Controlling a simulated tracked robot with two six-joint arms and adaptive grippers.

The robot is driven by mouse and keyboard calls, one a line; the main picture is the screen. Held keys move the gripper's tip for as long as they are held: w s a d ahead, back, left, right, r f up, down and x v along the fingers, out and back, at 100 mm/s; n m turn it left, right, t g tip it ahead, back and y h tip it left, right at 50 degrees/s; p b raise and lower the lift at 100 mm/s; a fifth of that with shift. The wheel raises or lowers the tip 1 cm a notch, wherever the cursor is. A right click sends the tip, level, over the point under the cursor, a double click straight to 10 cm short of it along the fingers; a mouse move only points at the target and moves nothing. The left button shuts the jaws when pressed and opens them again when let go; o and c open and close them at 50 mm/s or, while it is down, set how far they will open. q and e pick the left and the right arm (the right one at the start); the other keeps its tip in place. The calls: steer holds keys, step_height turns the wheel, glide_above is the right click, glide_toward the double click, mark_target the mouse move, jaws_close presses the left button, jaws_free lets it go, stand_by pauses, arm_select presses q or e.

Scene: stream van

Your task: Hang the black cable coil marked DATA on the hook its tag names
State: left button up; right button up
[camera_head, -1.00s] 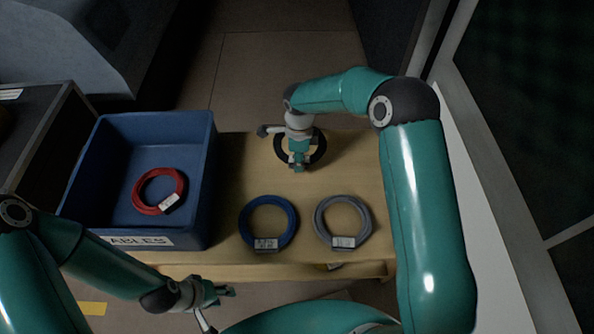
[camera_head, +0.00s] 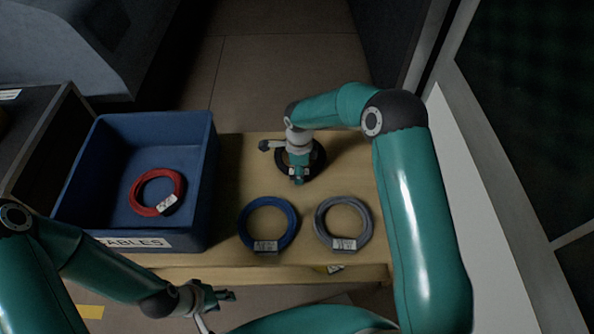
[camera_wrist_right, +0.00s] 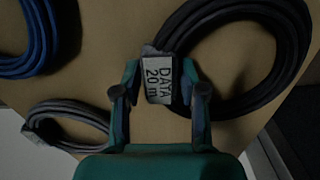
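The black cable coil (camera_head: 318,160) lies flat at the back of the wooden table, partly hidden under my right gripper (camera_head: 298,180). In the right wrist view the black coil (camera_wrist_right: 290,50) carries a pale tag (camera_wrist_right: 158,80) reading "DATA 20 m". My right gripper (camera_wrist_right: 160,95) is open, with one finger on each side of the tag. I cannot tell whether the fingers touch it. My left gripper (camera_head: 225,295) is empty in front of the table's front edge; its finger gap is too small to judge. No hook can be made out.
A blue coil (camera_head: 241,222) and a grey coil (camera_head: 319,222) lie tagged near the front of the wooden table (camera_head: 345,190). A blue crate (camera_head: 205,215) labelled "CABLES" stands at the left with a red coil (camera_head: 136,195) inside. A pale panel runs along the right.

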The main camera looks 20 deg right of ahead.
steer(key=shift+o, duration=1)
steer(key=shift+r, duration=0.1)
